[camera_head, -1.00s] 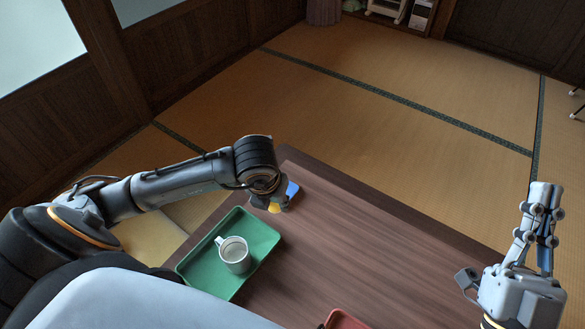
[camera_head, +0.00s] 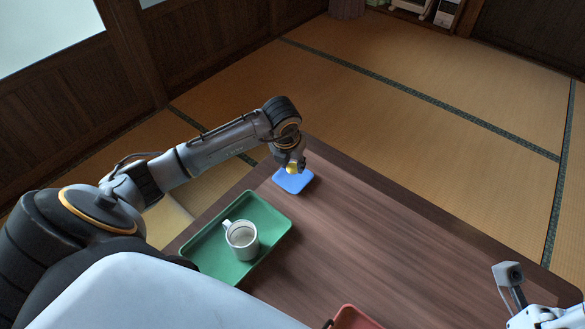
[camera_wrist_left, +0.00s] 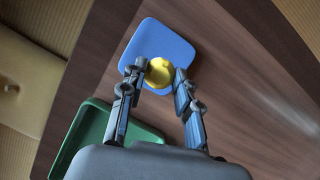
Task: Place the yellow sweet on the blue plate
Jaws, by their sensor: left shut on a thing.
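The yellow sweet (camera_wrist_left: 159,72) is round and sits between the fingertips of my left gripper (camera_wrist_left: 158,76), which is shut on it. In the head view the sweet (camera_head: 292,168) shows just under my left gripper (camera_head: 291,163). The blue plate (camera_head: 293,181) is a small rounded square near the far left edge of the table. In the left wrist view the blue plate (camera_wrist_left: 150,38) lies behind the sweet. I cannot tell whether the sweet touches it. My right gripper (camera_head: 507,274) shows only in part at the lower right edge, and its fingers are not clear.
A green tray (camera_head: 275,213) with a white mug (camera_head: 242,239) stands on the brown table (camera_head: 365,235), near the plate. It also shows in the left wrist view (camera_wrist_left: 92,122). A red container (camera_head: 352,318) is at the bottom edge. The table's middle is clear.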

